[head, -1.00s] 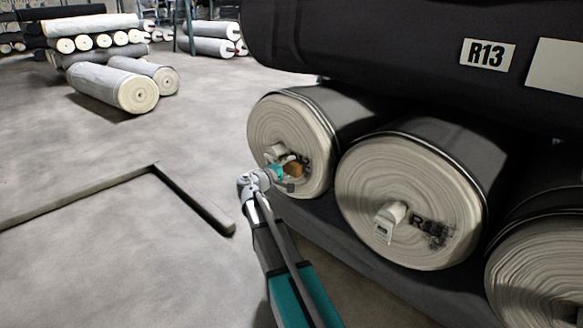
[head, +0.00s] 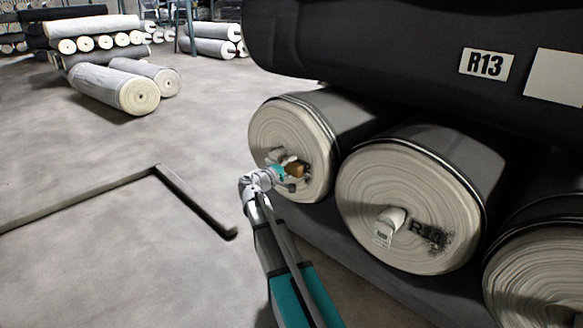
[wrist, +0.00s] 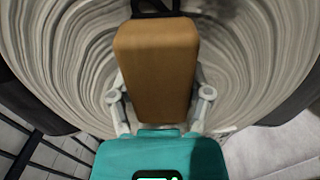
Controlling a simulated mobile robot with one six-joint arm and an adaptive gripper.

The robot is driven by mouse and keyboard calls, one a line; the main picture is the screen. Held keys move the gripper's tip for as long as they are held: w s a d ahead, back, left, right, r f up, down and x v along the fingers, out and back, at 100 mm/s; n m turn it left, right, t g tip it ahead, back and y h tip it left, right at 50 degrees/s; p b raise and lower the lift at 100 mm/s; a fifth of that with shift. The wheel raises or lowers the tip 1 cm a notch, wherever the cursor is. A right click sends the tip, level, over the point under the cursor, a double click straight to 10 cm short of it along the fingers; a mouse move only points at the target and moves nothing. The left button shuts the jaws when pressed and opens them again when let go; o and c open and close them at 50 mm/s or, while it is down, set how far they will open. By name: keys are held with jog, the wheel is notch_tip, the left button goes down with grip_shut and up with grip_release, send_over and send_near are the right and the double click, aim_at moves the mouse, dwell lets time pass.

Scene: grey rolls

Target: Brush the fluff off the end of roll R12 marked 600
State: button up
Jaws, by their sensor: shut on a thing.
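My gripper (head: 282,172) is shut on a brush with a tan block (head: 295,170), held at the end face of the left roll (head: 283,130). The wrist view shows the block (wrist: 156,70) between my fingers, with a dark part at its far end in front of the pale wound layers (wrist: 235,55). I cannot tell whether it touches the face. The brush and gripper cover the middle of this face, so its number and any fluff there cannot be read. The middle roll (head: 375,180) has a tag (head: 384,233) at its core and a dark, smudged mark starting "R1" (head: 427,234).
Another roll (head: 535,270) is at the right edge. A low L-shaped rail (head: 190,198) lies on the floor at left. More rolls (head: 118,88) lie farther back; floor between is open.

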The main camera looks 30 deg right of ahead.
aim_at(296, 168)
jog(key=shift+s+d, duration=0.2)
jog(key=shift+s, duration=0.45)
jog(key=shift+s+d, duration=0.25)
jog(key=shift+s, duration=0.45)
jog(key=shift+s+d, duration=0.2)
jog(key=shift+s, duration=0.45)
jog(key=shift+s+d, duration=0.3)
jog(key=shift+s, duration=0.35)
jog(key=shift+s+d, duration=0.25)
jog(key=shift+s, duration=0.35)
jog(key=shift+s+d, duration=0.3)
jog(key=shift+s, duration=0.35)
jog(key=shift+a+r+p, duration=0.1)
jog(key=shift+r+p, duration=0.85)
jog(key=shift+w+a, duration=0.2)
jog(key=shift+w, duration=0.45)
jog(key=shift+w+a, duration=0.2)
jog(key=shift+w, duration=0.5)
jog(key=shift+w+a, duration=0.2)
jog(key=shift+w, duration=0.45)
